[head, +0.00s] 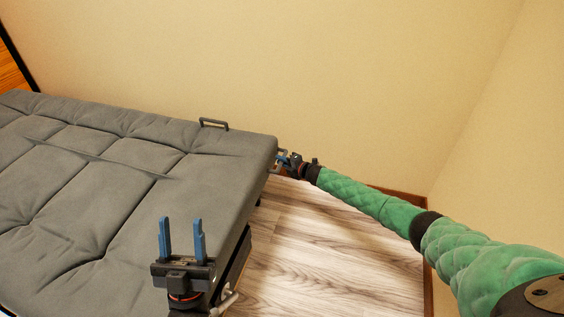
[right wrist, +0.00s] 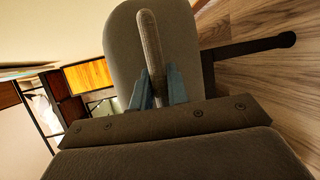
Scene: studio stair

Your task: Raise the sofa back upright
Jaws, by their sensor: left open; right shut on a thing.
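The grey quilted sofa (head: 110,180) lies flat, its back folded down level with the seat, filling the left of the head view. A grey bar handle (head: 213,124) stands on its far edge. My right gripper (head: 281,158) is at the sofa's right end, near the far corner. In the right wrist view its blue fingers (right wrist: 158,88) are shut on another grey bar handle (right wrist: 151,40) at the end of the grey cushion (right wrist: 190,35). My left gripper (head: 181,224) is open and empty, above the sofa's near right edge.
Plain beige walls (head: 300,70) stand behind the sofa and at the right. The wood floor (head: 320,250) right of the sofa looks clear. A dark frame part (head: 236,262) shows under the sofa's right edge. Shelving (right wrist: 65,100) shows at the left of the right wrist view.

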